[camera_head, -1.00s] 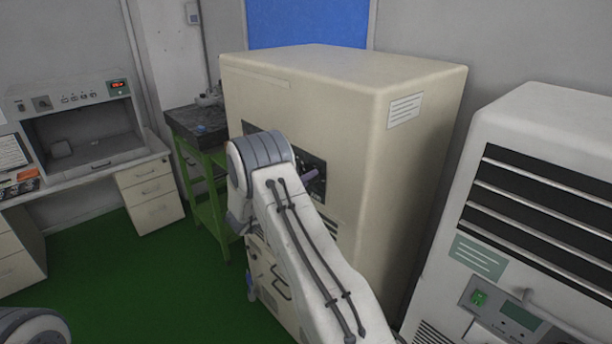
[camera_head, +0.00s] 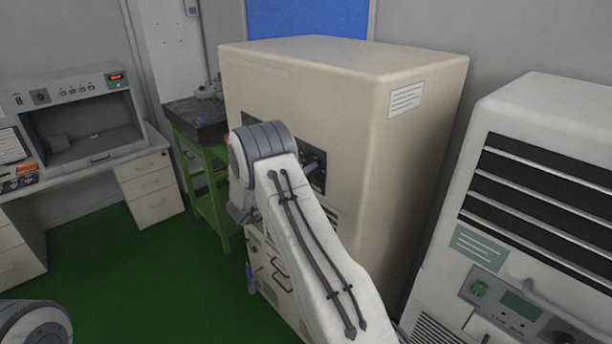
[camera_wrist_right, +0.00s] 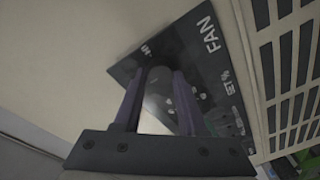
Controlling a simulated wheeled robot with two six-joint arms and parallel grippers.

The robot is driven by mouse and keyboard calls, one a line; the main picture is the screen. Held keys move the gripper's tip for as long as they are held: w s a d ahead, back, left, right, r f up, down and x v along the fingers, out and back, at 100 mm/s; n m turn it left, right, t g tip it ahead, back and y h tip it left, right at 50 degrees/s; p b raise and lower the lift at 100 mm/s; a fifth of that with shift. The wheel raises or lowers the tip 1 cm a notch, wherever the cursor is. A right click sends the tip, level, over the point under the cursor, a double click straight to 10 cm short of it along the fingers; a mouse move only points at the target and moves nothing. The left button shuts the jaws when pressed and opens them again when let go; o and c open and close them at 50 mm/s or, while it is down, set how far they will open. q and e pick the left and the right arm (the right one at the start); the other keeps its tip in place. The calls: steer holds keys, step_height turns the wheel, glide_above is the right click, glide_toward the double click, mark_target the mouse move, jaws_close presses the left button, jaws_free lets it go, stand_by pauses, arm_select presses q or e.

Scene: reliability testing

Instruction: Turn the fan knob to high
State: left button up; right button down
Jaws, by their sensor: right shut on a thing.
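The beige cabinet (camera_head: 330,75) stands in the middle of the head view, with a dark control panel (camera_head: 318,183) on its front. My right arm covers much of this panel. In the right wrist view the panel (camera_wrist_right: 205,60) carries the white word FAN. My right gripper (camera_wrist_right: 158,88) is at the panel, its two purple fingers on either side of the dark round fan knob (camera_wrist_right: 160,76) and shut on it. The knob's pointer and setting cannot be made out. My left gripper is out of view.
A white unit with dark slats (camera_head: 540,190) stands close on the right. A green stand (camera_head: 212,190) with a dark top is left of the cabinet. A desk with drawers (camera_head: 150,185) is farther left. Green floor (camera_head: 130,260) lies open between.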

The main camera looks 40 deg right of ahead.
steer(key=shift+f+m+g+h+b, duration=0.1)
steer(key=shift+m+g+h+b, duration=0.3)
steer(key=shift+m+b, duration=4.8)
steer(key=shift+f+m+g+h+b, duration=0.1)
steer(key=shift+m+g+h+b, duration=0.25)
steer(key=shift+m+b, duration=4.85)
steer(key=shift+r+n+b, duration=0.1)
steer(key=shift+n+b, duration=1.1)
steer(key=shift+b, duration=0.05)
steer(key=shift+c, duration=2.4)
jaws_free()
steer(key=shift+a, duration=0.1)
